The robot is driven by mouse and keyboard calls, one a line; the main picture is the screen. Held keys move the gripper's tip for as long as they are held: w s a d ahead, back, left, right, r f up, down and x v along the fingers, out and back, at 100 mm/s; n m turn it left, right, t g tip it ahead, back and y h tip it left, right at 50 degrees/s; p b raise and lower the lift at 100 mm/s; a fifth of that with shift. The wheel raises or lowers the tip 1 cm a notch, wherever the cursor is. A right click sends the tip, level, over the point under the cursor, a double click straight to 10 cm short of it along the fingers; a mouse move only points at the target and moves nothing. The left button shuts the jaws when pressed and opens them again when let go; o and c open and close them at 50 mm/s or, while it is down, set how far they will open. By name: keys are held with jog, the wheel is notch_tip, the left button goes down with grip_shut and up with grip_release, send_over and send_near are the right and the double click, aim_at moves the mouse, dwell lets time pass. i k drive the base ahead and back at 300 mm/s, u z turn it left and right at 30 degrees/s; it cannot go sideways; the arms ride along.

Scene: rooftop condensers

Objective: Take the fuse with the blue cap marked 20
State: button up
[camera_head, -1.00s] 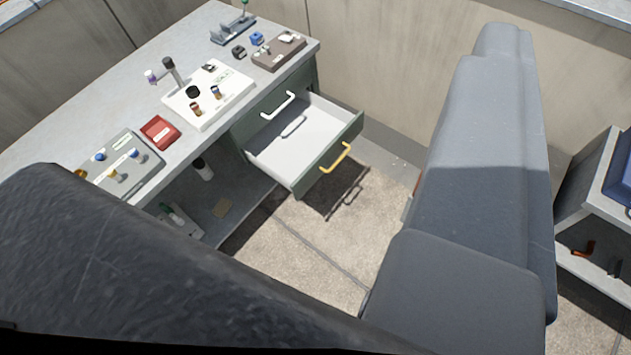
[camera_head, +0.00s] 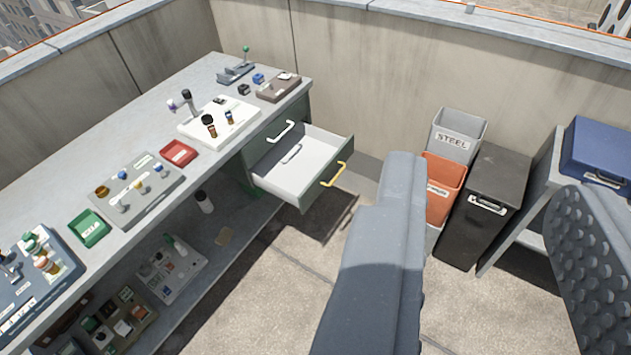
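Small capped parts stand in a grey tray (camera_head: 140,212) on the workbench at the left. Two have blue caps, a nearer one (camera_head: 122,175) and a farther one (camera_head: 160,170); a brown-capped one (camera_head: 102,190) and a yellowish one (camera_head: 142,186) are beside them. I cannot read any number on the caps. My gripper (camera_head: 490,185) shows as a long grey finger in the middle and a studded pad at the right edge. They stand wide apart with nothing held between them, well to the right of the tray.
A green dish (camera_head: 90,235), red dish (camera_head: 178,152) and white board (camera_head: 240,118) share the bench (camera_head: 120,130). A drawer (camera_head: 300,185) stands open. Grey steel (camera_head: 458,130), orange (camera_head: 440,195) and black (camera_head: 480,215) bins stand right, beside a side table (camera_head: 540,190).

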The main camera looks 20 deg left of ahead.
aim_at(159, 168)
jog(key=u, duration=0.45)
jog(key=i, duration=1.05)
jog(key=u, duration=1.3)
jog(key=k, duration=0.4)
jog(key=z, duration=1.05)
jog(key=i, duration=0.9)
jog(key=z, duration=0.3)
